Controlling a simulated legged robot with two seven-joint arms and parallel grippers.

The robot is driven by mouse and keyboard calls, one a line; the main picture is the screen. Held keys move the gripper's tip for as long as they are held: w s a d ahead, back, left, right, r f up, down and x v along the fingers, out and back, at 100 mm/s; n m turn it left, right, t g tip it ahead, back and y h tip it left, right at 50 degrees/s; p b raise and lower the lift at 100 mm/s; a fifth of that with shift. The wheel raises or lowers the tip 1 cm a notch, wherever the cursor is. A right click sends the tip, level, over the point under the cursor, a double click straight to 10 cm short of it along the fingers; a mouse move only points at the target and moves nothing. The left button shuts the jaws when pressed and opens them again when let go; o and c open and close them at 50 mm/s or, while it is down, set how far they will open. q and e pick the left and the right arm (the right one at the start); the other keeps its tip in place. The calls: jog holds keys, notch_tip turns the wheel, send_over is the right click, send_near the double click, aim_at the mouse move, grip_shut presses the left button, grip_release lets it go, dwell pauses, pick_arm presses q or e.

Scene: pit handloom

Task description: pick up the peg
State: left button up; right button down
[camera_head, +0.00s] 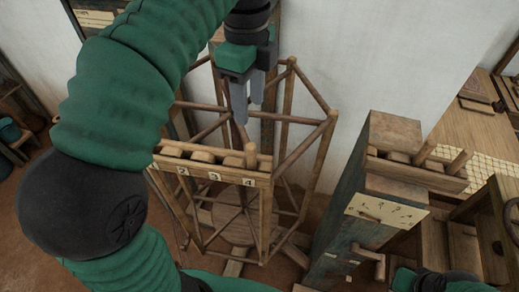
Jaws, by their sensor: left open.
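A light wooden peg (251,156) stands upright at the right end of a narrow wooden rack (196,170) with number labels 2, 3 and 4 on its front. The peg is by the label 4. My left gripper (248,108) comes down from the top with its two grey fingers apart and nothing between them. The exact height gap is hard to tell. Two more pegs lean in a second rack (417,173) at the right.
An open wooden frame (323,150) of slanted bars stands behind and around the numbered rack. A dark wooden post (345,215) with a pale label plate (386,209) stands right of it. A loom with woven cloth (490,150) is at the far right. A white wall closes the back.

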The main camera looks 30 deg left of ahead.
aim_at(251, 155)
pick_arm(q)
jog(key=f, duration=1.1)
jog(key=shift+w+a, duration=0.1)
jog(key=shift+a, duration=0.1)
jog(key=shift+f, duration=0.4)
jog(key=f+p, duration=0.1)
jog(key=f, duration=0.3)
jog(key=shift+d+p, duration=0.2)
jog(key=shift+p, duration=0.15)
jog(key=shift+f, duration=0.25)
jog(key=c, duration=0.5)
grip_shut()
